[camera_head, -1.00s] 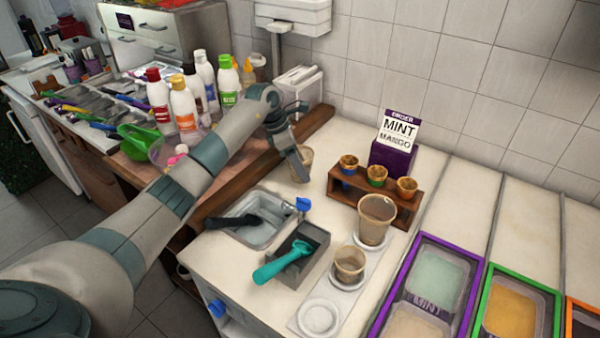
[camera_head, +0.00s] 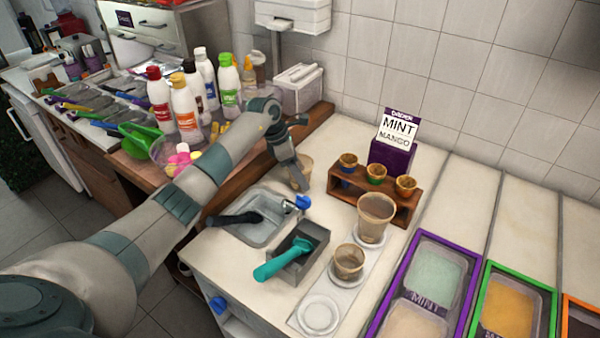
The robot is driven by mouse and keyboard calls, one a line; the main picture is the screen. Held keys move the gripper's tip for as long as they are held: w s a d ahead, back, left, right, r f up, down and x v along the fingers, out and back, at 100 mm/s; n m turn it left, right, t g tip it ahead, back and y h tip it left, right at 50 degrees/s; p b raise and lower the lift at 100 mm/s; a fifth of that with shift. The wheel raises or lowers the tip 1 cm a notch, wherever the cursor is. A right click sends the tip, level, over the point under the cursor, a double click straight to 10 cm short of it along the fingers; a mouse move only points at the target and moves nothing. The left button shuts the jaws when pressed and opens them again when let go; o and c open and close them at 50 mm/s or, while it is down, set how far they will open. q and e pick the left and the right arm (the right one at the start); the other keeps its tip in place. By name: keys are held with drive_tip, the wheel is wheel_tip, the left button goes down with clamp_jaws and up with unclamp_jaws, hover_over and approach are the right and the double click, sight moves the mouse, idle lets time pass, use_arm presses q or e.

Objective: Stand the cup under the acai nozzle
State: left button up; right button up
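A translucent brownish cup (camera_head: 306,166) stands on the white counter, beside the wooden ledge. My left gripper (camera_head: 299,183) reaches down at this cup and hides part of it. I cannot tell whether its fingers are open or closed on the cup. Two similar cups stand in round holders on a pale strip: a larger cup (camera_head: 375,217) and a smaller cup (camera_head: 348,261). A white wall-mounted unit (camera_head: 292,16) is at the top, cut off by the frame. No nozzle marked acai can be made out. My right gripper is not in view.
A wooden rack (camera_head: 372,201) holds small cones before the mint-mango sign (camera_head: 398,130). A sink (camera_head: 262,230) and a grey box with a teal scoop (camera_head: 285,262) lie nearer. One round holder (camera_head: 318,315) is empty.

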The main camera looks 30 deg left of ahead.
use_arm(q)
drive_tip(key=o, duration=1)
drive_tip(key=shift+r, duration=0.15)
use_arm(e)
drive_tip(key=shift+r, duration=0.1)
use_arm(q)
drive_tip(key=shift+a+r, duration=0.2)
drive_tip(key=shift+r, duration=0.2)
drive_tip(key=b+v, duration=0.3)
drive_tip(key=v, duration=0.8)
drive_tip(key=shift+r, duration=0.1)
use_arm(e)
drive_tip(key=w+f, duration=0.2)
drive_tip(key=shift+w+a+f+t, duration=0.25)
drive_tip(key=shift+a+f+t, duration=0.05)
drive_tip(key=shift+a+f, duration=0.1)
use_arm(q)
drive_tip(key=shift+o, duration=0.5)
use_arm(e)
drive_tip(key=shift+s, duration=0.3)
